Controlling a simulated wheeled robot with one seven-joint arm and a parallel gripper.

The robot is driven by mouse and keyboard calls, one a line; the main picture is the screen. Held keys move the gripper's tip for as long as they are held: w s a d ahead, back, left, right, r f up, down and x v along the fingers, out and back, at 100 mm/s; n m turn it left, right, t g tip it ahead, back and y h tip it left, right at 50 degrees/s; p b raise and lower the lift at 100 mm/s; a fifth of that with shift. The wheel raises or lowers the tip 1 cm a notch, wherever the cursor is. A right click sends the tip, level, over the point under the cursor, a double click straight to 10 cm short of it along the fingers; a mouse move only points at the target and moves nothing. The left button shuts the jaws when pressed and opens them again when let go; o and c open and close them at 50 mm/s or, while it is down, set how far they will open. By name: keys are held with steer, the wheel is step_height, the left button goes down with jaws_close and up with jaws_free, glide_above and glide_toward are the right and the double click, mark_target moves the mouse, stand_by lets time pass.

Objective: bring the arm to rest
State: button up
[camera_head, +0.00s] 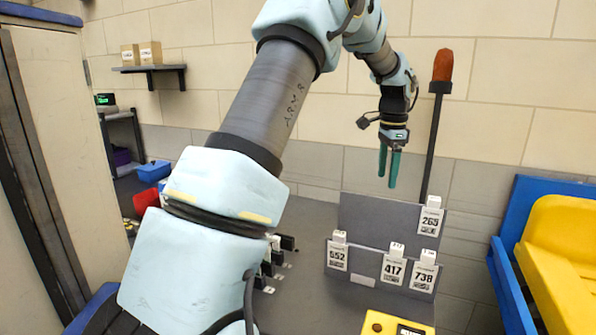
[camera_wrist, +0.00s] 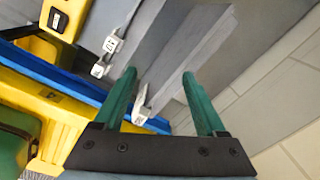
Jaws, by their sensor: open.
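My gripper (camera_head: 389,167) hangs above the grey rack in the head view, its two green fingers pointing down. In the wrist view my gripper (camera_wrist: 162,88) shows its two fingers spread apart with nothing held between them. My arm crosses the middle of the head view, rising from the lower left and bending over at the top toward the right. The gripper is clear of the rack and the cards below it.
A grey rack (camera_head: 372,215) holds several numbered cards, among them 552 (camera_head: 337,256), 417 (camera_head: 394,269), 738 (camera_head: 424,276) and 265 (camera_head: 429,222). A dark post with an orange top (camera_head: 443,65) stands close right of the gripper. Blue and yellow bins (camera_head: 566,240) stand right.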

steer(key=s+a+f+n, duration=0.2)
steer(key=s+a+n, duration=0.2)
steer(key=a, duration=0.5)
steer(key=s+a+f+n, duration=0.1)
steer(key=s+a+n, duration=0.25)
steer(key=a, duration=0.65)
steer(key=s+a+f+n, duration=0.2)
steer(key=s+a+n, duration=0.2)
steer(key=s+a, duration=0.2)
steer(key=s+a+f+n+t, duration=0.1)
steer(key=s+a+f+n, duration=0.1)
steer(key=s+a+n, duration=0.2)
steer(key=s+a, duration=0.2)
steer(key=s, duration=0.1)
steer(key=shift+s+f, duration=0.2)
steer(key=shift+f, duration=0.2)
